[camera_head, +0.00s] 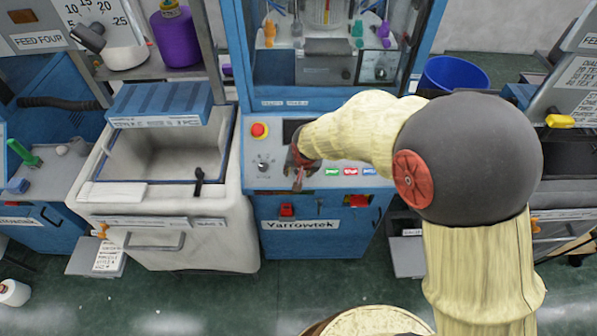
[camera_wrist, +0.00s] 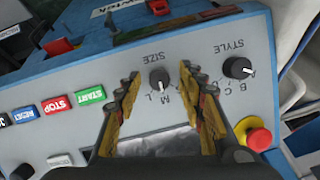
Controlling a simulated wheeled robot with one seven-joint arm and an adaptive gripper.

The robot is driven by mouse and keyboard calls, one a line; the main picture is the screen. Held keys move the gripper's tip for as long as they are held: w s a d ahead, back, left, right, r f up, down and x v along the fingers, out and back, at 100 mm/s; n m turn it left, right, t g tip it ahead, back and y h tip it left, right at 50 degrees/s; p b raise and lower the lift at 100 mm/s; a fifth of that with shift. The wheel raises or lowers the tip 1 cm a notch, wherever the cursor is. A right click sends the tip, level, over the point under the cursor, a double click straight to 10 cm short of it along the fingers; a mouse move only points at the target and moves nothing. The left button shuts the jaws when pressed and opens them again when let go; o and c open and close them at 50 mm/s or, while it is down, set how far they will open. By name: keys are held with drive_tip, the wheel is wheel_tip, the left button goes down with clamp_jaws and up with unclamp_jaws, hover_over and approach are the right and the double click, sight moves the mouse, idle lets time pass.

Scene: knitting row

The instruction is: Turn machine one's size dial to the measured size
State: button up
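The blue-and-grey knitting machine labelled Yarrowtek (camera_head: 302,225) stands in the middle of the head view. In the wrist view its grey panel appears upside down. The black SIZE dial (camera_wrist: 158,79) has a white mark pointing down in the picture, roughly towards the M, with L beside it. The rest of its scale is not clear. My gripper (camera_wrist: 160,70) is open, with one yellow-and-dark finger on each side of the SIZE dial and a gap on both sides. In the head view my gripper (camera_head: 298,172) covers the dial.
A black STYLE dial (camera_wrist: 237,67) and a red emergency button (camera_wrist: 258,138) lie right of my fingers in the wrist view. Green START (camera_wrist: 90,96) and red STOP (camera_wrist: 57,105) buttons lie left. A white bin (camera_head: 160,215) stands left of the machine.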

drive_tip(key=shift+w+f, duration=0.25)
drive_tip(key=shift+f, duration=0.1)
clamp_jaws()
idle(0.4)
